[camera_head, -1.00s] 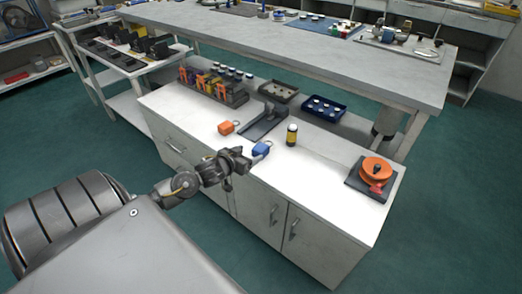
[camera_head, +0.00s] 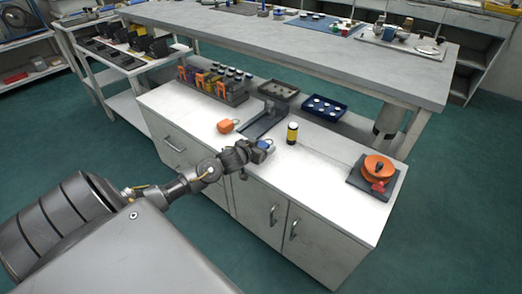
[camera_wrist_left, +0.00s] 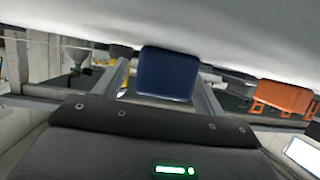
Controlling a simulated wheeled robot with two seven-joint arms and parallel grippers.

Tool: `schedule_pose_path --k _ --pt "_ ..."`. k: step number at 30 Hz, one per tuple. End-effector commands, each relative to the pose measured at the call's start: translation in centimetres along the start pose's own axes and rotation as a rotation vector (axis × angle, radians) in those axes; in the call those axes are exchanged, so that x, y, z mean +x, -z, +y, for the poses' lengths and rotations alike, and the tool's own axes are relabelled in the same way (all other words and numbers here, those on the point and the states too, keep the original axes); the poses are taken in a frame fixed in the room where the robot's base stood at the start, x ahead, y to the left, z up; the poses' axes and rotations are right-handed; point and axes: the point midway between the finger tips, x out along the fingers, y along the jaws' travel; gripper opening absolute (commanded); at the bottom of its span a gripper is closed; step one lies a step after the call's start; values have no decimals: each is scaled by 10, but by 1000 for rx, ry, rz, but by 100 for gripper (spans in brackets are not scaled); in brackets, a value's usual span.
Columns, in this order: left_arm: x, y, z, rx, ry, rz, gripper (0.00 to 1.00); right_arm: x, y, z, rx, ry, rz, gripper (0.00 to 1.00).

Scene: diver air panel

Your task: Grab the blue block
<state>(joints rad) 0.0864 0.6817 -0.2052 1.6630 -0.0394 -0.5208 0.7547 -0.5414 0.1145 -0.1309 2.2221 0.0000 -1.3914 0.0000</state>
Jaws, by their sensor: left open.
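The blue block (camera_head: 264,144) sits near the front edge of the white counter top, partly hidden by my left gripper (camera_head: 262,151). In the left wrist view the blue block (camera_wrist_left: 168,73) shows between the two fingers of my left gripper (camera_wrist_left: 162,90). The fingers are open, one on each side of the block, and gaps seem to show beside it. My right gripper is not in view.
An orange block (camera_head: 226,126) lies to the left on the counter (camera_head: 325,165). A dark bracket (camera_head: 266,119) stands behind. A yellow and black bottle (camera_head: 292,133) stands close at the right. An orange reel (camera_head: 378,167) is at the far right.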

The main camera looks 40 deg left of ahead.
Motion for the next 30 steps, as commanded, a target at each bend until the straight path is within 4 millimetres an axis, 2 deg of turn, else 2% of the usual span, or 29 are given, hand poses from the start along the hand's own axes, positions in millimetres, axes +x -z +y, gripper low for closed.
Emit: schedule_pose_path --k 4,20,30 --pt "0 0 0 0 0 0 68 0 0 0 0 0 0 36" --pt "-1 0 0 1 0 0 0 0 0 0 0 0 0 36" --pt "-1 5 -1 -1 0 10 0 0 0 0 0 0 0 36"
